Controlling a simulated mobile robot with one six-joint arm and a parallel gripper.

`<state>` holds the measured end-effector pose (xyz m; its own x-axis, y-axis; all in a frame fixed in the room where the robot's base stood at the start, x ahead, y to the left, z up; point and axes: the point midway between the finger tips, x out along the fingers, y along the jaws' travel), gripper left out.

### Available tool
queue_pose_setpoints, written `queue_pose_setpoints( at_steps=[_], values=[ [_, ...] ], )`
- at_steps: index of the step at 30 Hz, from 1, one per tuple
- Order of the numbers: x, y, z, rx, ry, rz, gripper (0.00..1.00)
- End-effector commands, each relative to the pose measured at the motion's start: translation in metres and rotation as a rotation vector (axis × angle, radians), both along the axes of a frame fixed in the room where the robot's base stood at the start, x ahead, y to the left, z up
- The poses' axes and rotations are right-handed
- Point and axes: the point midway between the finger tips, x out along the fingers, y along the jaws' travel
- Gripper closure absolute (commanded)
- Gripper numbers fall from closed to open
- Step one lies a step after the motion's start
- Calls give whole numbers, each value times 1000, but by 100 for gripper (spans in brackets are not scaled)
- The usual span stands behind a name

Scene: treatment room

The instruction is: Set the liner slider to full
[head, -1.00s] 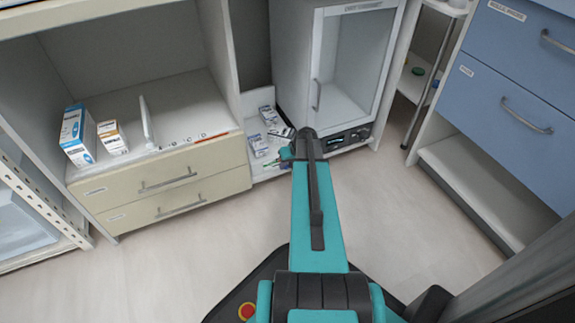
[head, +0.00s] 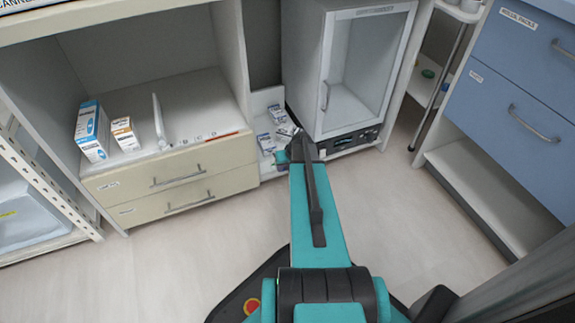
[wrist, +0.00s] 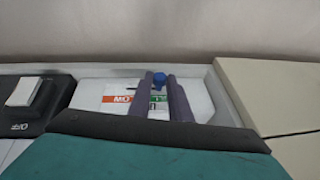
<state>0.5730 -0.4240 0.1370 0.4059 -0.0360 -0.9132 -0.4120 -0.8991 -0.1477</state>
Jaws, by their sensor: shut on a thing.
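In the wrist view a small blue knob (wrist: 159,79) stands at a white panel (wrist: 90,97) with a dark slot and an orange and green marked label. I take it as the liner slider. My gripper (wrist: 160,77) has its two grey-purple fingers on either side of the knob, shut on it. The fingers cover part of the label, so only the letters "MO" read clearly and the slider's setting cannot be told. In the head view my arm hides the fingertips and the knob.
A black box with a white rocker (wrist: 25,91) is left of the panel. A cream unit (wrist: 275,88) borders it on the right. In the head view a glass-door cabinet (head: 362,75) and cream drawers (head: 180,180) stand close by. The floor (head: 400,220) is clear.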

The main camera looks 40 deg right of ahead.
Motion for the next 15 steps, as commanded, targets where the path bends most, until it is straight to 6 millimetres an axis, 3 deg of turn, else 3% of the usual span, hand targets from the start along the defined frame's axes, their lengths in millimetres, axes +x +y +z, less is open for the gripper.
queue_pose_setpoints(
  at_steps=[6,7,9,15],
  values=[
    [3,7,0,15,-4,2,100],
    [3,7,0,16,-3,3,77],
    [2,7,0,16,-3,3,66],
    [2,5,0,11,-2,2,64]
  ],
)
